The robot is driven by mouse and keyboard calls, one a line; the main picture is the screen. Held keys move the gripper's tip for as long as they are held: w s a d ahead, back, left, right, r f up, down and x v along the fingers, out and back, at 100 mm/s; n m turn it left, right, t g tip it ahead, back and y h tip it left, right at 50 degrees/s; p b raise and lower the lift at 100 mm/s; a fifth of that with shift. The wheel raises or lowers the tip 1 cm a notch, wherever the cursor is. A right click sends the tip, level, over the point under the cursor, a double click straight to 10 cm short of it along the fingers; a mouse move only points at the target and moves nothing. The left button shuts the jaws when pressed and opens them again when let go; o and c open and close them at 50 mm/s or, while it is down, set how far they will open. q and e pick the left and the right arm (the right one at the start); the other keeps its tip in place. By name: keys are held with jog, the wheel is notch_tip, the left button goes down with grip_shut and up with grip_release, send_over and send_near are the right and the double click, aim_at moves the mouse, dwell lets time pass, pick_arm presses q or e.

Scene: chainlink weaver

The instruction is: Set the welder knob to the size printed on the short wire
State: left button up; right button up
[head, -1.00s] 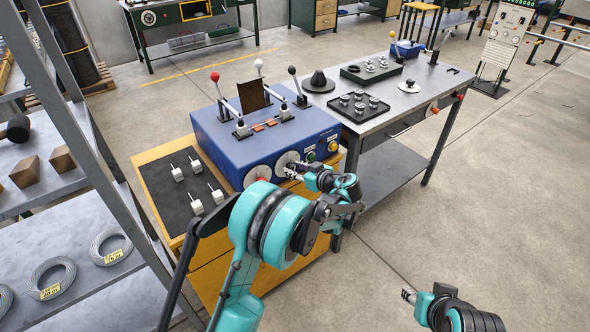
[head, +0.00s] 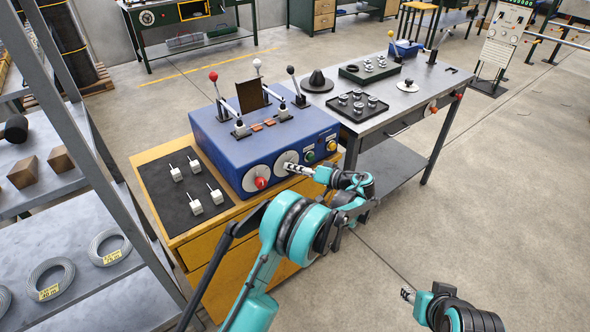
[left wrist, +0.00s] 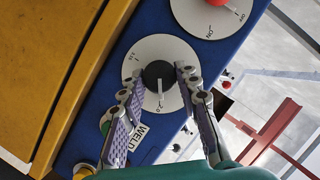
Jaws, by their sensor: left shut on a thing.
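The blue welder (head: 240,145) stands on a yellow cabinet, with two pale dials on its front. My left gripper (head: 288,167) is at the right dial (head: 281,158). In the left wrist view its fingers (left wrist: 160,90) are shut on the black welder knob (left wrist: 157,76). The knob's white mark points toward a number that looks like 2.0; another number shows at the dial's left. Wire coils with yellow labels (head: 50,279) (head: 109,248) lie on the left shelf; I cannot tell which is the short wire. My right gripper (head: 407,295) is away over the floor, its opening unclear.
The other dial has a red knob (head: 261,183). Green and yellow buttons (head: 310,157) sit right of the gripped knob. White blocks with pins (head: 195,206) lie on a black mat. A grey table (head: 420,85) with trays stands at the right.

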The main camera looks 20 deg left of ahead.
pick_arm(q)
jog(key=shift+m+y, duration=0.3)
jog(key=shift+m, duration=0.1)
dwell(0.3)
jog(key=o, duration=1.2)
jog(key=shift+c, duration=0.2)
jog(key=shift+d, duration=0.1)
jog(key=v, duration=1.2)
